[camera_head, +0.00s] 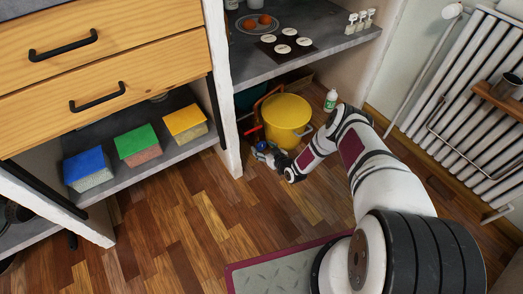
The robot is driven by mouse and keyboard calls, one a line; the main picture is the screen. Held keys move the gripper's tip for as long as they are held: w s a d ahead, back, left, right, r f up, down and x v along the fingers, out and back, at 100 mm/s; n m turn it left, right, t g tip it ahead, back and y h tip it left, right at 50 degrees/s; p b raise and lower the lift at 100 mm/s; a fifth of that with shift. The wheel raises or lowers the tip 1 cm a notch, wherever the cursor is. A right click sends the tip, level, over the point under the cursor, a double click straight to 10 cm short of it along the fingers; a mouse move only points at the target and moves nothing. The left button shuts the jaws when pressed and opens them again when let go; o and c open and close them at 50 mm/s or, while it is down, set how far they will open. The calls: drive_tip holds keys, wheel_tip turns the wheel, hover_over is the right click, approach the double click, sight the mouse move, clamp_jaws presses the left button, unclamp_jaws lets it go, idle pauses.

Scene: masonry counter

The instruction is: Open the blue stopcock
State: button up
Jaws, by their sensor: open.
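My arm reaches down toward the floor under the grey counter, and my gripper (266,156) is low beside the yellow bucket, at its front left. The jaws are open, but the fingers are small and dark here. A small blue patch (262,146) shows right at the gripper. It may be the blue stopcock, but its shape and handle position are too small to tell. I cannot tell whether the fingers touch it or are around it. Part of that spot is hidden by the gripper.
The yellow bucket (287,118) stands close to my gripper and wrist. A white bottle (330,100) stands behind my arm. A white post (222,110) is to the left. A radiator (480,110) lines the right wall. The wooden floor (180,235) in front is clear.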

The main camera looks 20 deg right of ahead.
drive_tip(key=shift+b+x, duration=0.3)
drive_tip(key=shift+x, duration=0.65)
drive_tip(key=c, duration=1.1)
drive_tip(key=shift+c, duration=0.2)
